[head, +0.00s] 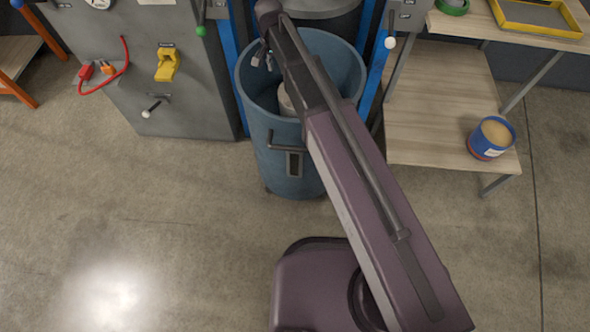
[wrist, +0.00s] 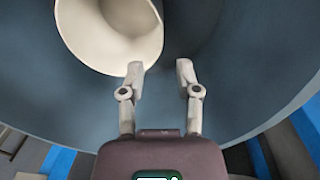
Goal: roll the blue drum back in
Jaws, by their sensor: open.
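The blue drum (head: 292,175) stands upright and open-topped on the floor, at the blue posts. A dark handle is on its front. How far it sits between the posts is unclear. My gripper (head: 263,57) is open over the left part of the drum's mouth. In the wrist view my gripper (wrist: 160,70) has its two fingers apart, nothing between them, and points into the drum (wrist: 225,75). A cream open-ended container (wrist: 75,40) lies inside, beside the left finger. Part of it shows in the head view (head: 287,101); my arm hides the rest.
A blue post (head: 228,60) rises left of the drum, another (head: 374,75) right. A dark round part (head: 325,22) is above and behind it. A grey cabinet (head: 185,105) stands left. A wooden shelf (head: 430,110) at right holds a blue tin (head: 482,148). Front-left floor is clear.

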